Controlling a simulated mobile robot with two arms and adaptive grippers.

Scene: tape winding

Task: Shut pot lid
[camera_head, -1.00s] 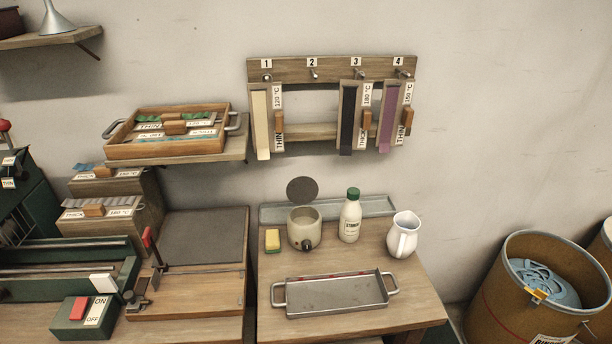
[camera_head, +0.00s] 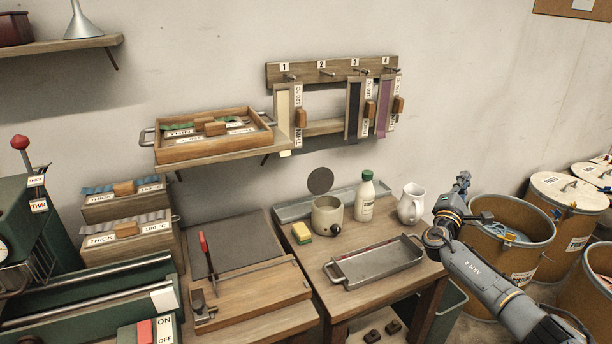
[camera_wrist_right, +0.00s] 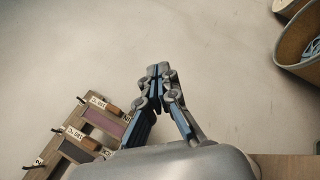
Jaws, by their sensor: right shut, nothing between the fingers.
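The pot (camera_head: 327,216) is a small cream pot on the wooden table, with a dark knob or spout on its front right side. Its lid (camera_head: 320,181) is a round dark grey disc standing upright behind the rim, so the pot is open. My right gripper (camera_head: 463,180) is to the right of the pot, beyond the white jug, raised near the table's right edge. In the right wrist view its fingers (camera_wrist_right: 158,70) are closed together with nothing between them. The pot does not show in that view. My left gripper is not in view.
A white jug (camera_head: 411,204) and a starch bottle (camera_head: 364,197) stand between the pot and my right gripper. A yellow sponge (camera_head: 302,233) is left of the pot. A metal tray (camera_head: 374,262) lies in front. Drums (camera_head: 512,237) stand at right.

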